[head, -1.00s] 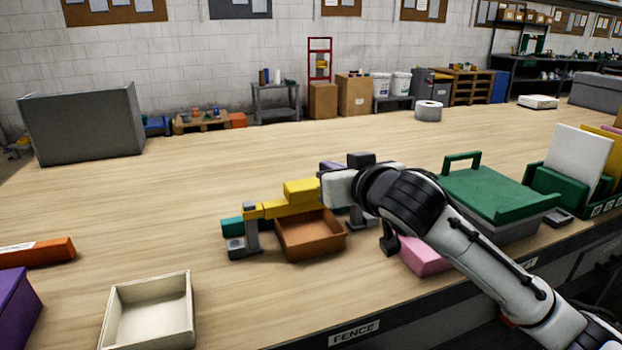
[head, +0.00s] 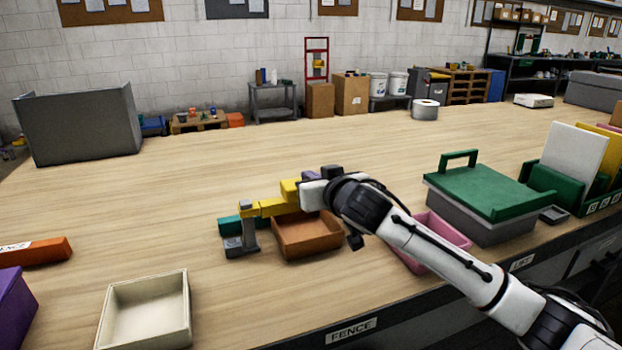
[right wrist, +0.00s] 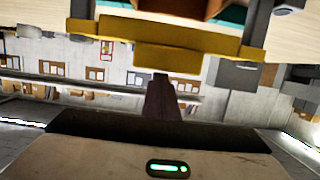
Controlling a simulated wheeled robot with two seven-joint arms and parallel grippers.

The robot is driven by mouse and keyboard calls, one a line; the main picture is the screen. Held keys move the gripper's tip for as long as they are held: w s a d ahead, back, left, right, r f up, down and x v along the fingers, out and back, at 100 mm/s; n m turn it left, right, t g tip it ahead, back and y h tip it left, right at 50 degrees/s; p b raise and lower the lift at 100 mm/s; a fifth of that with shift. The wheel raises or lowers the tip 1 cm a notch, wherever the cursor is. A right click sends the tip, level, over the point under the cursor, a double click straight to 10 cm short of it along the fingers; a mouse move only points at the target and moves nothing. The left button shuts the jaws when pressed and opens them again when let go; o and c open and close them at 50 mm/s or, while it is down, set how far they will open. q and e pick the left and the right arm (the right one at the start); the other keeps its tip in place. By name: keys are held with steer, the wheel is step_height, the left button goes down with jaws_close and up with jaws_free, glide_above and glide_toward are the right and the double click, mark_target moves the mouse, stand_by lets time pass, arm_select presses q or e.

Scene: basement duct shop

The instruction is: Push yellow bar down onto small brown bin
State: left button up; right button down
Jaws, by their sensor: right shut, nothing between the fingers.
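The yellow bar (head: 268,207) is held up by a grey post (head: 249,238) at its left end and crosses above the small brown bin (head: 307,240). A thicker yellow block (head: 290,188) sits on the bar. My right gripper (right wrist: 160,82) is shut and empty, close to this block, and its wrist hides the bar's right end in the head view. In the right wrist view the yellow bar (right wrist: 215,45) spans the top, with the brown bin (right wrist: 195,8) partly showing beyond it. I cannot tell if the fingers touch the block. My left gripper is not in view.
A cream tray (head: 145,312) is front left, and a pink bin (head: 447,228) is partly behind my right arm. A grey box with a green lid (head: 485,190) stands right. The table behind the bar is clear.

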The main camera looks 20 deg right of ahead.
step_height(320, 180, down, 4)
steer(key=shift+f+b, duration=0.1)
steer(key=shift+b, duration=0.75)
